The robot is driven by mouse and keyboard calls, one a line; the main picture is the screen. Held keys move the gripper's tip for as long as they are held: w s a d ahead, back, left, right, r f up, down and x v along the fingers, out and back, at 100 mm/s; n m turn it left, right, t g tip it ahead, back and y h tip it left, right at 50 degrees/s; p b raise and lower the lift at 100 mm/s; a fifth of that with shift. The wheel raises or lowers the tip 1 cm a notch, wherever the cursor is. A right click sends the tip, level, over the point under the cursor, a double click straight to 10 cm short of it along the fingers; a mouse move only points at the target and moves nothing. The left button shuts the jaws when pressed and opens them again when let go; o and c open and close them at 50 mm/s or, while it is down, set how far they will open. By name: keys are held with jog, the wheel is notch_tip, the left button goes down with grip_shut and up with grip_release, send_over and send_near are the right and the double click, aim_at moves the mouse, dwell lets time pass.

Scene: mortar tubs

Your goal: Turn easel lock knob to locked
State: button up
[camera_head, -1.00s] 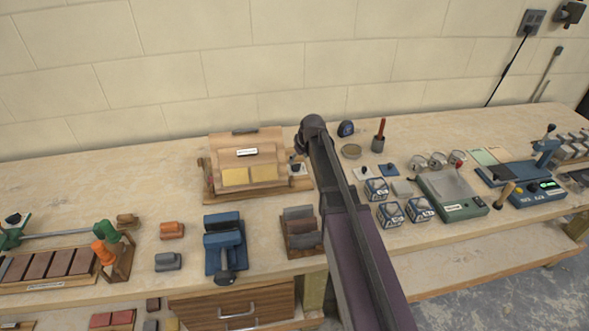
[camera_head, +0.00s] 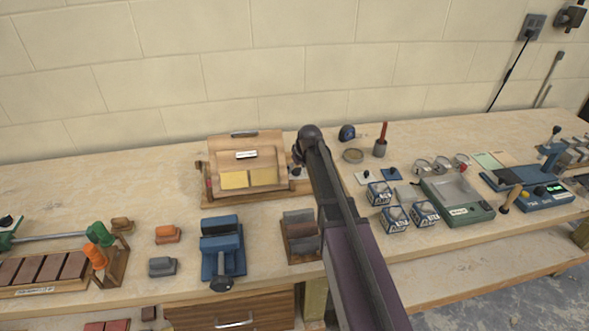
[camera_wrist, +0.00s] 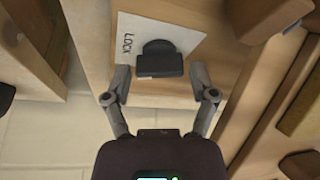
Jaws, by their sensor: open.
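The wooden easel (camera_head: 215,178) stands at the back of the bench in the head view, its board leaning back with two yellow pads on it. The black easel lock knob (camera_wrist: 160,62) shows in the wrist view on a white plate marked LOCK (camera_wrist: 130,35). My gripper (camera_wrist: 160,88) is open, with one finger on each side of the knob's near edge. I cannot tell whether the fingers touch the knob. In the head view my arm hides most of the gripper and the knob's side of the easel.
A blue vise-like tool (camera_head: 222,250) and a wooden rack of grey blocks (camera_head: 300,236) stand in front of the easel. To the right are several small patterned boxes (camera_head: 395,219) and a green scale (camera_head: 458,200). The wall is close behind.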

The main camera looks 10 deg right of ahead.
jog(key=c, duration=0.9)
jog(key=shift+m, duration=0.3)
jog(key=shift+m+h, duration=0.9)
jog(key=shift+m, duration=1.1)
jog(key=o, duration=0.9)
